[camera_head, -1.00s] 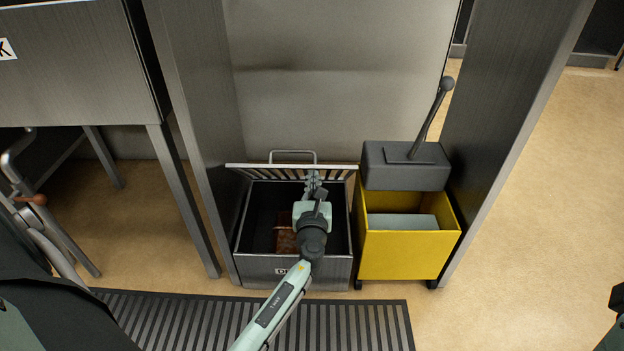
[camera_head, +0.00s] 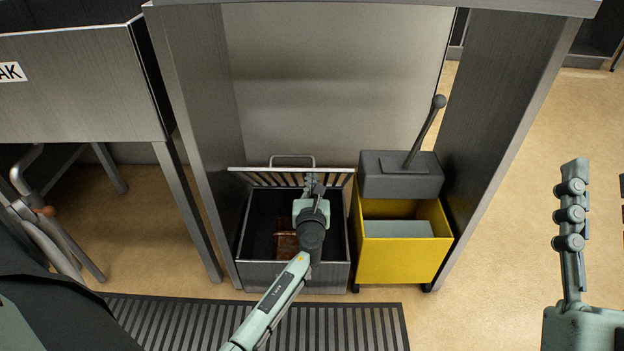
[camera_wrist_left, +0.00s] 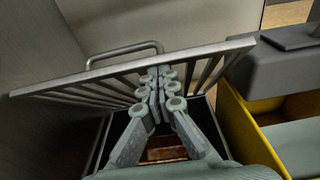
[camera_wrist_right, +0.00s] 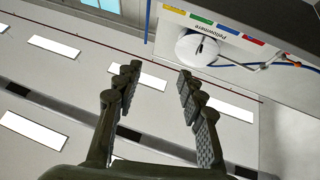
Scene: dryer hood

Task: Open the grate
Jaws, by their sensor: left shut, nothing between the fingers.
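The slatted metal grate (camera_head: 262,178) stands raised and tilted at the back of an open dark metal box (camera_head: 265,273). In the left wrist view, the grate (camera_wrist_left: 205,50) spans the picture, with a bar handle (camera_wrist_left: 124,48) on its far side. My left gripper (camera_head: 314,184) is shut and empty, over the box and in front of the grate's middle. Its fingertips (camera_wrist_left: 164,77) overlap the slats; I cannot tell if they touch. My right gripper (camera_head: 572,210) is raised at the right, away from the grate. Its fingers (camera_wrist_right: 157,80) are spread with nothing between them.
A yellow mop bucket (camera_head: 400,260) with a grey wringer (camera_head: 385,178) stands just right of the box. Steel panels flank both. A metal sink unit (camera_head: 80,85) stands at left. A ribbed floor mat (camera_head: 350,325) lies in front. The floor at right is clear.

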